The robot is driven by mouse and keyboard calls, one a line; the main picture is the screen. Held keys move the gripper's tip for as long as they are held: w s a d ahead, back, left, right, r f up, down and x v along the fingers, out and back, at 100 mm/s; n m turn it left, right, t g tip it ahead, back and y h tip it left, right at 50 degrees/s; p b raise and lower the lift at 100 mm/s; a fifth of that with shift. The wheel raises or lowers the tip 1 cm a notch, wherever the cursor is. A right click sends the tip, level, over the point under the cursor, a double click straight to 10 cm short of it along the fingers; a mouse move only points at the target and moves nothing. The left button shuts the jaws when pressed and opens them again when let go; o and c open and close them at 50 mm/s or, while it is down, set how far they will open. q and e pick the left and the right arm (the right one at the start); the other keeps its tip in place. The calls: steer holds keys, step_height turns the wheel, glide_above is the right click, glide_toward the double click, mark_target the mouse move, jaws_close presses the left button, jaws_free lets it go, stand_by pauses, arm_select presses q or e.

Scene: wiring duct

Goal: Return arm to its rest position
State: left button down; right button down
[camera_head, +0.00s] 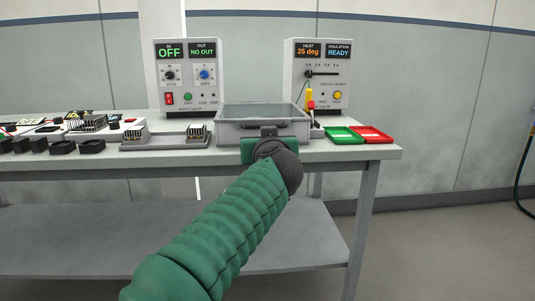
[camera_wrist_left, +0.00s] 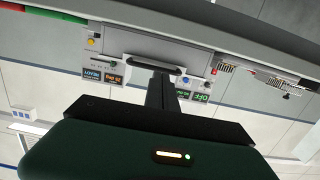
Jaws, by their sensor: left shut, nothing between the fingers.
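My left arm reaches in from the bottom of the head view, and its gripper (camera_head: 268,131) is at the front table edge, just in front of the grey bin (camera_head: 235,130). In the left wrist view the dark fingers (camera_wrist_left: 161,92) are together, with nothing between them. I cannot tell whether the gripper touches the bin. My right gripper is in neither view.
The table (camera_head: 385,152) holds a green tray (camera_head: 343,135) and a red tray (camera_head: 371,134) on the right. Two instrument panels (camera_head: 188,95) (camera_head: 318,90) stand behind the bin. Terminal parts (camera_head: 165,140) and black blocks (camera_head: 62,147) lie left. Floor on the right is clear.

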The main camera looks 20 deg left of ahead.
arm_select(q)
steer(key=s+d+f+m+g+h+p, duration=0.15)
steer(key=s+f+g+p, duration=0.3)
steer(key=f, duration=0.75)
steer(key=s+f+m+g+h+p, duration=0.2)
steer(key=s+f+g+h+p, duration=0.3)
steer(key=f, duration=0.7)
steer(key=s+d+f+m+g+p, duration=0.1)
steer(key=s+f+p, duration=0.1)
steer(key=s+f, duration=0.35)
steer(key=s+d+f+g+p, duration=0.1)
steer(key=s+f+p, duration=0.1)
steer(key=s, duration=0.7)
steer(key=s+d+f+m+g+p, duration=0.15)
steer(key=s+f, duration=0.25)
steer(key=s, duration=0.4)
step_height(320, 180, up, 36)
steer(key=p, duration=3.7)
steer(key=shift+r+n+t+h, duration=0.2)
steer(key=shift+n+t+h, duration=0.1)
steer(key=shift+n+h, duration=0.15)
